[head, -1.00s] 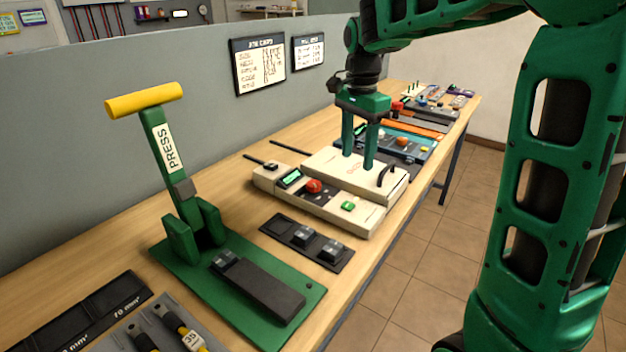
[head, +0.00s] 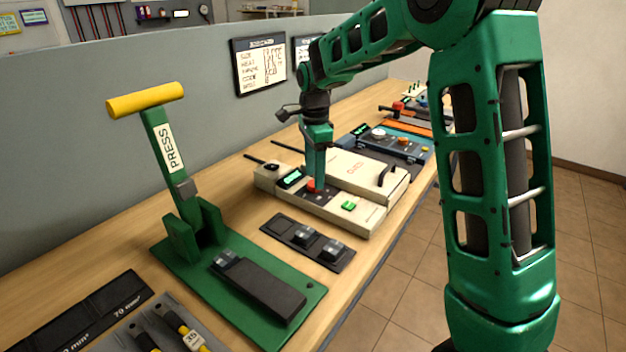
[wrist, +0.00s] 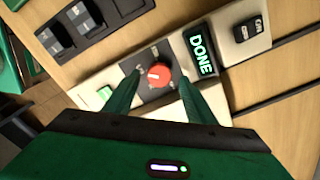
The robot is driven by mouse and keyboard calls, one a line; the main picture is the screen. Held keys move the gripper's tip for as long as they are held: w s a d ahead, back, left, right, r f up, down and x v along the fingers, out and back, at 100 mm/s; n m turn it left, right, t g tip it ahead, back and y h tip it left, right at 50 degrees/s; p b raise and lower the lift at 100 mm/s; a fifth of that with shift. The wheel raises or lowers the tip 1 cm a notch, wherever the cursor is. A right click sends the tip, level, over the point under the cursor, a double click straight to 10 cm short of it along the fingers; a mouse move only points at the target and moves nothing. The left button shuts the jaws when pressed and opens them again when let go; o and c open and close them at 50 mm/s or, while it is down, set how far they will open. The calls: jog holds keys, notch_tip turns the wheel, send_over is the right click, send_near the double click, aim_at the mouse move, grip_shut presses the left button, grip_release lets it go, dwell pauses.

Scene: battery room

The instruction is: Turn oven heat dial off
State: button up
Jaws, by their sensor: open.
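The oven (head: 346,213) is a cream box on the bench with a lid and a dark handle. Its red-orange heat dial (wrist: 159,74) sits on a grey plate on the front panel, with a pale pointer mark; the setting labels are too small to read. The dial partly shows in the head view (head: 311,185). My gripper (wrist: 158,90) is open, pointing down, with one green finger on each side of the dial in the wrist view. I cannot tell whether the fingers touch it. The oven display (wrist: 201,53) reads DONE in green.
A green button (head: 349,206) is on the oven panel. A black tray (head: 307,242) with small metal pieces lies in front. A green press (head: 190,220) with a yellow handle stands at left. A grey partition (head: 130,90) runs behind the bench.

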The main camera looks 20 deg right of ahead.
jog(key=shift+f, duration=1.2)
jog(key=c, duration=1)
jog(key=shift+c, duration=0.2)
